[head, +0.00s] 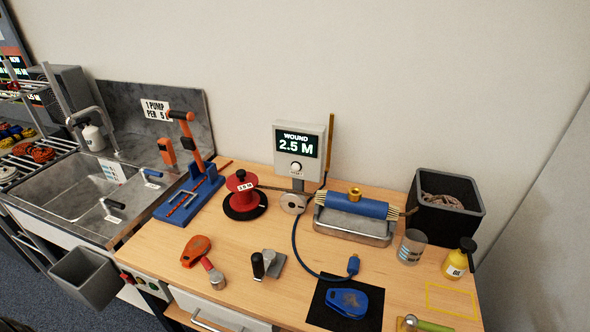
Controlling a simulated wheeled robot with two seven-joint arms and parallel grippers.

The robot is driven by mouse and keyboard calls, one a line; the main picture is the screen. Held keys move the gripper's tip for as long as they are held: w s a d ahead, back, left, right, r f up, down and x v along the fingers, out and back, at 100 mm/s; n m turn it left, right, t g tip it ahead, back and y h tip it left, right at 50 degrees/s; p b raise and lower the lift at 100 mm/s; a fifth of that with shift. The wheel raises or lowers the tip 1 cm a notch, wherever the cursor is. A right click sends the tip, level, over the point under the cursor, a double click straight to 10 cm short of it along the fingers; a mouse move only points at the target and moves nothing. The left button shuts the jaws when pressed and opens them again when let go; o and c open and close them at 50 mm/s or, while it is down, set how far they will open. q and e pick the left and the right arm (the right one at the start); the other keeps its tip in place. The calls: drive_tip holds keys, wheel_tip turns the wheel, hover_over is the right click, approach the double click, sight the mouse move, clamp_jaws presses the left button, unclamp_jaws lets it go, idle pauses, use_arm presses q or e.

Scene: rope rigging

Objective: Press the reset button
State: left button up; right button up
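A grey counter box (318,150) stands at the back of the wooden workbench, against the wall. Its dark screen (296,143) reads "WOUND 2.5 M" in pale green. A round white button (295,166) sits on its front face below the screen; I cannot read any label on it. Nothing covers the button. Neither of my grippers shows in the head view.
A grey measuring wheel (293,204) sits below the box. A red spool (241,186) is left of it, and a blue roller over a metal tray (353,230) is right. A black bin (443,205) stands at the right. Bare wood (170,240) shows at front left.

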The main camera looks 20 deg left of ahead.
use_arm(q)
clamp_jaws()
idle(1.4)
